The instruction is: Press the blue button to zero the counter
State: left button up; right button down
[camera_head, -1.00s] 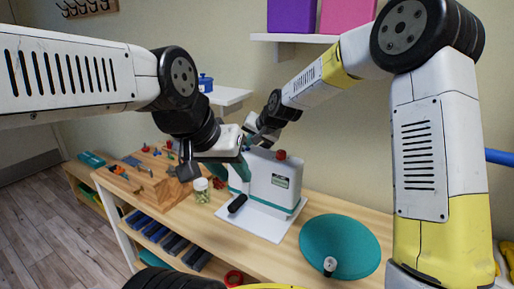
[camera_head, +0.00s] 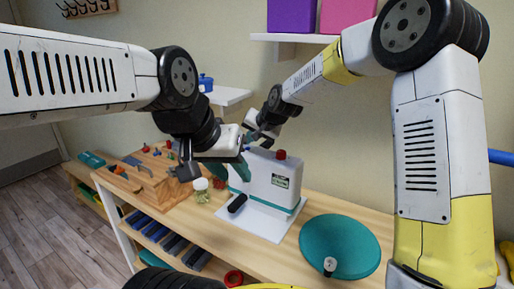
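A white boxy device (camera_head: 283,181) with a small dark-on-pale display stands on a white base on the wooden bench. My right gripper (camera_head: 254,134) is above the device's left end, partly hidden by my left wrist.
The wooden bench (camera_head: 205,220) holds a jar with a white lid (camera_head: 201,190), a black handheld object (camera_head: 237,203) and a large teal dish (camera_head: 340,246). Several small tools lie at its left end. A white shelf (camera_head: 228,96) is on the wall behind.

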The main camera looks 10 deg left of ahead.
aim_at(250, 151)
jog(key=shift+r, duration=0.15)
notch_tip(250, 151, up, 5)
dwell(0.7)
jog(key=shift+d, duration=0.1)
dwell(0.4)
jog(key=s+d+r+h, duration=0.1)
jog(key=s+d+r, duration=0.2)
jog(key=s+d, duration=0.55)
jog(key=s+d+r+h, duration=0.2)
jog(key=s+d+r, duration=0.25)
jog(key=d, duration=0.65)
jog(key=s+d+f, duration=0.2)
jog(key=s+d, duration=0.4)
jog(key=s, duration=0.3)
jog(key=s+d+f+h, duration=0.1)
jog(key=s+d+f, duration=0.2)
jog(key=s+d, duration=0.3)
jog(key=s, duration=0.4)
jog(key=shift+s+d, duration=0.2)
jog(key=shift+d, duration=0.2)
